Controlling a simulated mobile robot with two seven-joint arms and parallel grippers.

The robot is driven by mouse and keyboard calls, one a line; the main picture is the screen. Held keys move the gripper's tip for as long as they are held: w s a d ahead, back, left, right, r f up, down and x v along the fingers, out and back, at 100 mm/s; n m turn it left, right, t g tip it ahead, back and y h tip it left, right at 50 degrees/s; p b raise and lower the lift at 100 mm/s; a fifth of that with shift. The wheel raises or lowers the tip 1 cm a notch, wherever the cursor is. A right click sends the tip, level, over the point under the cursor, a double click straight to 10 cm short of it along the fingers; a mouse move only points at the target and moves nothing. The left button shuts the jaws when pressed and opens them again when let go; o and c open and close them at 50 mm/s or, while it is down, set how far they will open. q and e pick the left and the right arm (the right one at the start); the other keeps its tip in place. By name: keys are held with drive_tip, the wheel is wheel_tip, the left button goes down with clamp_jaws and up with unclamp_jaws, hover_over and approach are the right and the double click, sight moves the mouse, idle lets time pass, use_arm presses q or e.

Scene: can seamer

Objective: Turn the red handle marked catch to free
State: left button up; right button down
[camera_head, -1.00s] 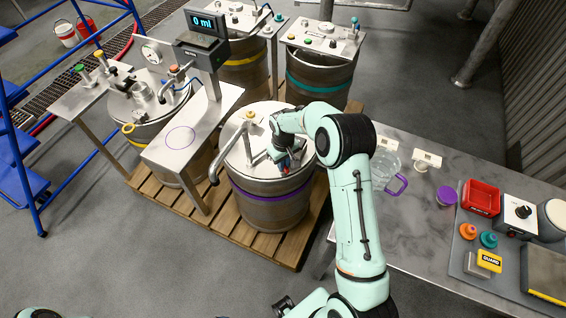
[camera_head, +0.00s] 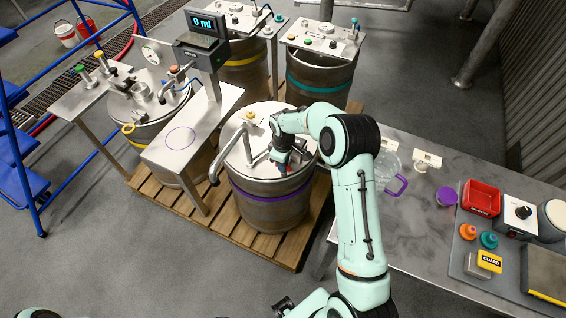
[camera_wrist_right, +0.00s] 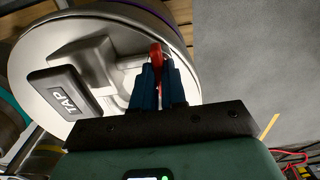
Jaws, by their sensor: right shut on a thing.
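My right gripper (camera_head: 282,168) is over the lid of the purple-banded steel drum (camera_head: 270,205). In the right wrist view, my right gripper's blue fingers (camera_wrist_right: 157,80) are shut on a narrow red handle (camera_wrist_right: 156,56), whose end shows between and beyond the fingertips. The handle's lower part is hidden by the fingers, and no "catch" or "free" marking is readable. Beside it on the lid is a black block marked TAP (camera_wrist_right: 62,95).
A grey stand with a display reading 0 ml (camera_head: 206,22) is left of the drum. A bench (camera_head: 400,235) at right carries a clear jug (camera_head: 385,166) and a red tray (camera_head: 481,198).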

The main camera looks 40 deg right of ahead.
idle(0.3)
drive_tip(key=c, duration=1.2)
unclamp_jaws()
drive_tip(key=shift+r, duration=0.1)
wheel_tip(320, 180, up, 13)
drive_tip(key=shift+r, duration=0.1)
